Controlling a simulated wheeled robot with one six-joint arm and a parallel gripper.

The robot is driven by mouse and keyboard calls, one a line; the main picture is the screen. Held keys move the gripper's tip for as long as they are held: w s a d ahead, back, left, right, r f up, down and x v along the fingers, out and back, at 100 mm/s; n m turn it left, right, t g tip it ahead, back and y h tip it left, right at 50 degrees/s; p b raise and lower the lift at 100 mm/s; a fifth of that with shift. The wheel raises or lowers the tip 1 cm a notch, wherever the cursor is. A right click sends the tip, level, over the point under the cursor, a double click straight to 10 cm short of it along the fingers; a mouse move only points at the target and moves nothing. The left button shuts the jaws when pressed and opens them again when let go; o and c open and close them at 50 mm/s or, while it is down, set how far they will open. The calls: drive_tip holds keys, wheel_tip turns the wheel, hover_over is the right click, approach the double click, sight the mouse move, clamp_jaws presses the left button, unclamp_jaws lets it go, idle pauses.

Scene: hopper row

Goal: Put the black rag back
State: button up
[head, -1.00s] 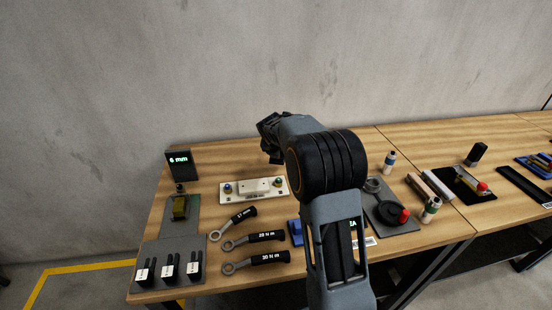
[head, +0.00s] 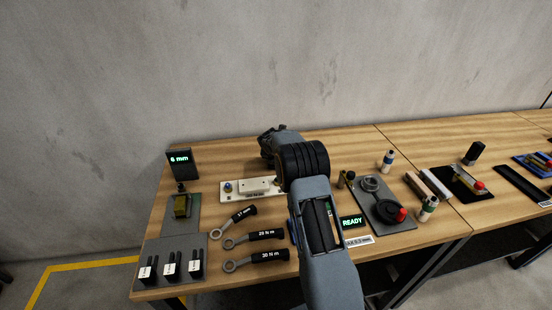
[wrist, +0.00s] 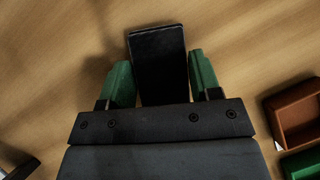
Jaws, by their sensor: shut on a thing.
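The black rag (wrist: 158,62) is in the wrist view as a dark, block-like rectangular piece. It sits between the two green fingers of my gripper (wrist: 160,82), which is shut on it. Its far end sticks out past the fingertips, over bare wood tabletop. I cannot tell how high it is above the wood. In the head view my own arm hides the fingers and the rag.
A brown open bin (wrist: 296,112) and a green bin (wrist: 302,164) lie right in the wrist view. The bench (head: 345,158) holds a white fixture (head: 235,192), several wrenches (head: 262,235), a grey plate with a red knob (head: 401,214) and bottles (head: 388,160).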

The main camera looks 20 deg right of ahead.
drive_tip(key=shift+f, duration=0.2)
drive_tip(key=o, duration=1)
drive_tip(key=shift+f, duration=0.1)
